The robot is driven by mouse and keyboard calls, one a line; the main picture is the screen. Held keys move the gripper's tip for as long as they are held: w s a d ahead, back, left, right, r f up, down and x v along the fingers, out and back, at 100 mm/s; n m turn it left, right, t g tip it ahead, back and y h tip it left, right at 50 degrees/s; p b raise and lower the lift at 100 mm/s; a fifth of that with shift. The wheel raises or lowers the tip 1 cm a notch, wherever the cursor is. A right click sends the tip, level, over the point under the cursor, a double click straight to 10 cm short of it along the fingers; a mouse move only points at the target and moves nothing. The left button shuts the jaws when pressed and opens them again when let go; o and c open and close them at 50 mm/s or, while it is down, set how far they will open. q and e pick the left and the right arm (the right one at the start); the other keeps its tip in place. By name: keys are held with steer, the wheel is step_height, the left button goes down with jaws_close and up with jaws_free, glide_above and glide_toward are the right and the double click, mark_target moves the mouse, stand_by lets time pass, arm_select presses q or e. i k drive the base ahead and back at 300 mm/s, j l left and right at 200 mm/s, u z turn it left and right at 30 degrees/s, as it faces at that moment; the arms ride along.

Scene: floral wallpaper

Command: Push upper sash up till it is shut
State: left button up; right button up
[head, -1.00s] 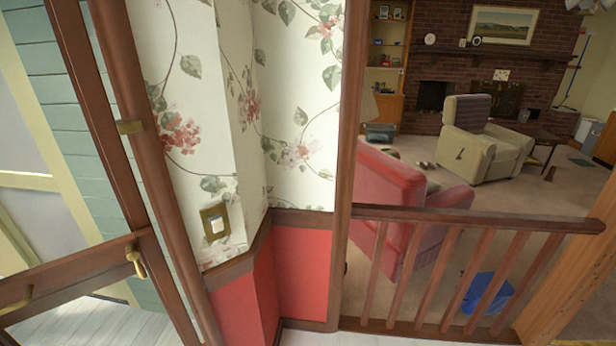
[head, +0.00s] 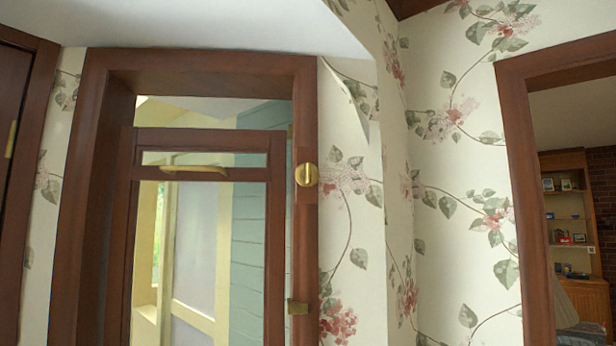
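A brown wooden frame (head: 88,190) stands left of centre in the head view, with glazed panels inside it. The top rail (head: 205,140) of a sash sits below the head of the frame, and an open gap shows above it. Just below is a second brown rail (head: 245,174) with a long brass handle (head: 194,169). I cannot tell which sash that rail belongs to. A round brass latch (head: 306,175) is on the right side of the frame. The lower ends of the sashes are out of view. Neither of my grippers is in view.
Floral wallpaper (head: 450,200) covers the wall to the right. Beyond it a brown-framed opening (head: 525,180) leads to a room with a wooden shelf unit (head: 565,215). A brown door (head: 15,120) with brass hardware is at the far left. A small brass fitting (head: 298,307) sits lower on the frame.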

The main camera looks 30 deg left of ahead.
mark_target(135, 141)
steer(key=u, duration=1.75)
